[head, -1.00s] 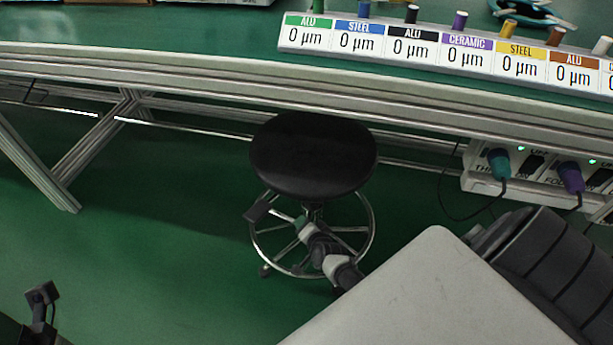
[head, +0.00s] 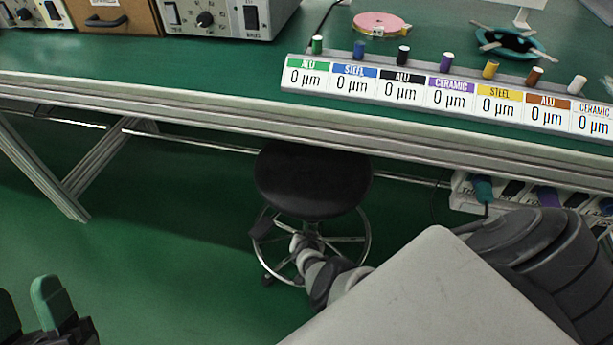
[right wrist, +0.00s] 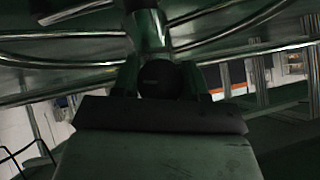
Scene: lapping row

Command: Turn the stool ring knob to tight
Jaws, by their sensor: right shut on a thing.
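The stool has a round black seat (head: 312,182) and a chrome foot ring (head: 368,235), partly under the bench. In the right wrist view the dark round knob (right wrist: 160,79) sits beside the stool's metal column (right wrist: 150,28). My right gripper (right wrist: 163,70) is shut on the knob, with a green finger on each side. In the head view my right arm reaches under the seat to the column, and the knob is hidden there. Any tight marking is not readable. My left gripper (head: 30,305) is at the lower left, its green fingers apart and empty.
A row of labelled signs (head: 450,98) stands on the bench. The green floor left of the stool is clear.

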